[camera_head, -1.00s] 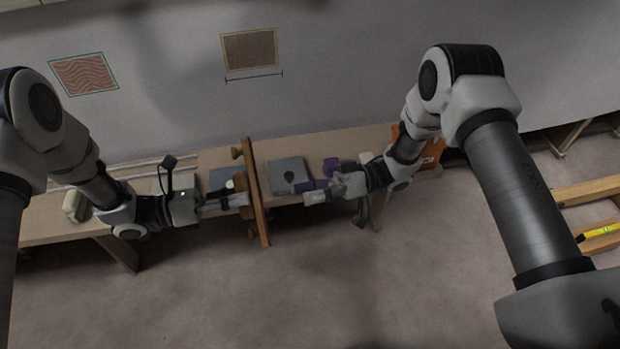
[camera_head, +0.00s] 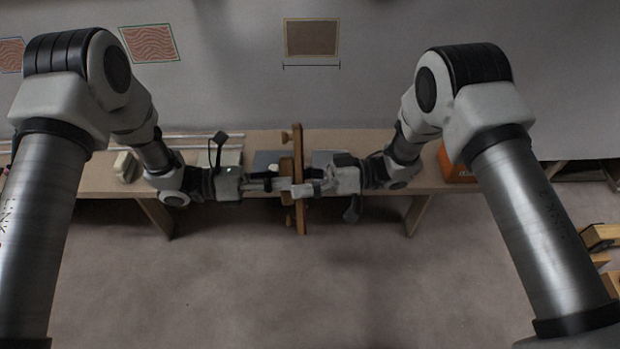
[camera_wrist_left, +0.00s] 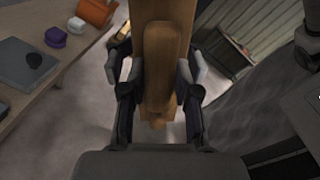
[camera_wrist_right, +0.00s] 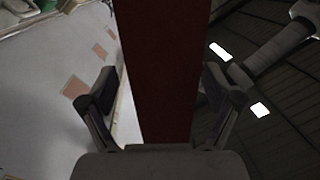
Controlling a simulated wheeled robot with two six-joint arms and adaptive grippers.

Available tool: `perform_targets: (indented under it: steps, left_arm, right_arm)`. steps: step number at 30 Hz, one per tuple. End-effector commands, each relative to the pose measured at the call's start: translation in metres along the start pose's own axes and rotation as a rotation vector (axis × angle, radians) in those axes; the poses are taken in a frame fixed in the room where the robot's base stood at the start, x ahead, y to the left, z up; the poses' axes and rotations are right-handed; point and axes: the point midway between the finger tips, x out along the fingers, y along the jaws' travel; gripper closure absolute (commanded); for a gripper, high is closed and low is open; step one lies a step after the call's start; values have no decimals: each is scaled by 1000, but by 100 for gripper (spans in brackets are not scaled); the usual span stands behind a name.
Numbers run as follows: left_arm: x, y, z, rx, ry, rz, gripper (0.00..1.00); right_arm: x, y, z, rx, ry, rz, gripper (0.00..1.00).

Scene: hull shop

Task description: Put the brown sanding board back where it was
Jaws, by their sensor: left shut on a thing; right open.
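The brown sanding board (camera_head: 299,165) hangs upright in front of the bench, long and narrow, with knob-like handles on its left side. My left gripper (camera_head: 284,184) is shut on its wooden handle; in the left wrist view the handle (camera_wrist_left: 162,80) lies between the fingers (camera_wrist_left: 160,95). My right gripper (camera_head: 305,189) is open at the board's right side. In the right wrist view the board's dark reddish face (camera_wrist_right: 160,70) stands between the spread fingers (camera_wrist_right: 165,95). Whether those fingers touch it I cannot tell. On the wall is a brown framed panel (camera_head: 311,38) with a bracket line below.
The long bench (camera_head: 385,143) runs along the wall behind both grippers. An orange box (camera_head: 455,166) stands at its right. In the left wrist view a grey flat piece (camera_wrist_left: 28,66) and a purple block (camera_wrist_left: 55,37) lie on the bench. The floor in front is clear.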

Motion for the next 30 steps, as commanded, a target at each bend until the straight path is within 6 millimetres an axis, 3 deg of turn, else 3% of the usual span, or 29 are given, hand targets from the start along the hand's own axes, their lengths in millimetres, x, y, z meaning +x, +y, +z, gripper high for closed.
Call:
perform_targets:
  steps: [4, 5, 9, 11, 13, 14, 15, 16, 28, 29, 30]
  left_arm:
    - [0, 0, 0, 0, -1, -1, 100]
    - [0, 0, 0, 0, -1, 0, 100]
    - [0, 0, 0, 0, 0, -1, 100]
    - [0, -1, 0, 0, 0, -2, 100]
    - [0, -1, 0, 0, 0, -4, 100]
    - [0, -1, 0, 0, 0, -4, 62]
    - [0, -1, 0, 0, 0, -5, 48]
    - [0, -1, 0, 0, 0, -5, 40]
    - [-3, 0, 0, 0, -1, 2, 40]
    - [-5, 1, 1, 0, -2, 2, 40]
    - [-9, 1, 1, 0, -3, 3, 40]
  right_arm:
    - [0, 0, 0, 0, 0, 0, 10]
    - [0, 0, 0, 0, 0, 0, 18]
    - [0, 0, 0, 0, 0, 1, 67]
    - [0, 0, 0, 0, 0, 1, 87]
    - [0, 1, 0, -1, 0, 2, 87]
    - [0, 1, 0, -1, 0, 2, 87]
    - [0, 1, 0, -1, 0, 3, 87]
    - [0, 1, 0, -1, 0, 3, 87]
    - [-1, 0, 0, 0, 0, -1, 87]
    - [-1, 0, 0, 0, 0, -1, 94]
    - [-1, 0, 0, 0, 0, -1, 94]
